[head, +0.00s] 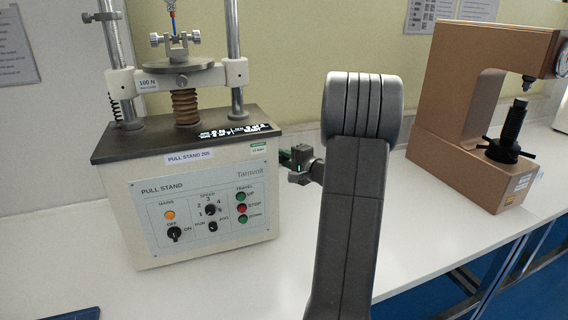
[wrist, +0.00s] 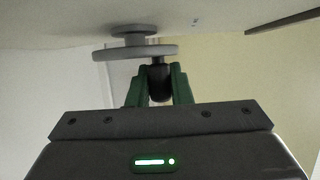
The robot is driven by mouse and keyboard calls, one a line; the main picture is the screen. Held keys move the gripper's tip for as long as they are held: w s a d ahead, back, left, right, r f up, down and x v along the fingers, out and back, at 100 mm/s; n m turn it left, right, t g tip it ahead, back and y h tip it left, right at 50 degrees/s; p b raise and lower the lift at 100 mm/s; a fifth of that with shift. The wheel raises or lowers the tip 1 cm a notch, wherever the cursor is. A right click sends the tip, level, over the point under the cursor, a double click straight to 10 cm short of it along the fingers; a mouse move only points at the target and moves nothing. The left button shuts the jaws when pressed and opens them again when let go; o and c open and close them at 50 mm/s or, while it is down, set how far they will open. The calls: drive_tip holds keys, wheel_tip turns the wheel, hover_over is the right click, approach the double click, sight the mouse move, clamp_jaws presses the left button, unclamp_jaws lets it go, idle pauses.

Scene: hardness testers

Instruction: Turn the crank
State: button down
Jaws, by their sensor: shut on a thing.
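The crank shows in the wrist view as a flat grey arm or disc (wrist: 120,53) on a round hub, with a dark handle knob (wrist: 159,82) standing out from it. My gripper (wrist: 158,72) has its green fingers on both sides of this knob and is shut on it. In the head view my gripper (head: 285,157) is at the right side of the pull stand (head: 205,210), partly hidden by my own arm. The crank cannot be made out there.
A brown hardness tester (head: 455,110) stands on the right of the white bench (head: 200,290). The pull stand carries columns and a clamp on top, and a front panel with knobs and buttons. A dark blue object (head: 80,314) lies at the bottom left. The bench front is mostly clear.

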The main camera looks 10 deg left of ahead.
drive_tip(key=b, duration=0.3)
drive_tip(key=shift+f+t, duration=0.3)
drive_tip(key=shift+f, duration=0.05)
drive_tip(key=shift+r+y, duration=0.25)
drive_tip(key=shift+y, duration=0.05)
drive_tip(key=c, duration=1.3)
unclamp_jaws()
drive_tip(key=shift+s, duration=0.1)
drive_tip(key=b+v, duration=0.1)
drive_tip(key=v, duration=1.3)
drive_tip(key=shift+b, duration=0.3)
drive_tip(key=shift+a, duration=0.1)
